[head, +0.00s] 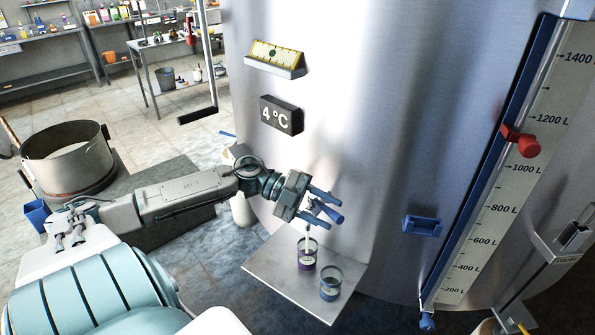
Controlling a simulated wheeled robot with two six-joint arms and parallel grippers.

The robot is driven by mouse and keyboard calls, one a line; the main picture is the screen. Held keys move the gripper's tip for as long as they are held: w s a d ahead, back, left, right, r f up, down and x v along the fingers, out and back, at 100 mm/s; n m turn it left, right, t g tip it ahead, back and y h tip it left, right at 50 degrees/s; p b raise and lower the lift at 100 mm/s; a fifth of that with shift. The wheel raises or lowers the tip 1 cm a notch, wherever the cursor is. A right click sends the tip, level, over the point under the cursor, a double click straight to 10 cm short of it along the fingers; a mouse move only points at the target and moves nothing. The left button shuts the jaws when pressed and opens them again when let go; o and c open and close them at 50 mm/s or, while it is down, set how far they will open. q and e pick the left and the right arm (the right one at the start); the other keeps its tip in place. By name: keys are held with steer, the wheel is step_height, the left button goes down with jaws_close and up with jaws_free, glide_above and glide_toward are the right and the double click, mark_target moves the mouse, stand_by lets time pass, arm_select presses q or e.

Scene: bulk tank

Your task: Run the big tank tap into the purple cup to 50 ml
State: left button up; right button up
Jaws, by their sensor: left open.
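The big steel tank (330,90) fills the middle and right of the head view. Its tap has a blue lever (329,212) low on the tank's front. My left gripper (315,204) is open at the tap, its fingers around or beside the lever; I cannot tell whether they touch it. A pale white streak runs from under the tap into the purple cup (306,262), which stands upright on the metal shelf (268,266). It looks like a stream of milk. The liquid level and marks are too small to read. My right gripper is not in view.
A second clear cup with a blue band (330,284) stands close to the right of the purple cup. A level gauge (490,200) with a red slider (521,141) runs up the tank. A blue bracket (422,225) sticks out right of the tap. A 4°C display (281,115) hangs above.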

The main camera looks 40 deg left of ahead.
arm_select(q)
steer(key=p+v, duration=0.5)
steer(key=v, duration=0.4)
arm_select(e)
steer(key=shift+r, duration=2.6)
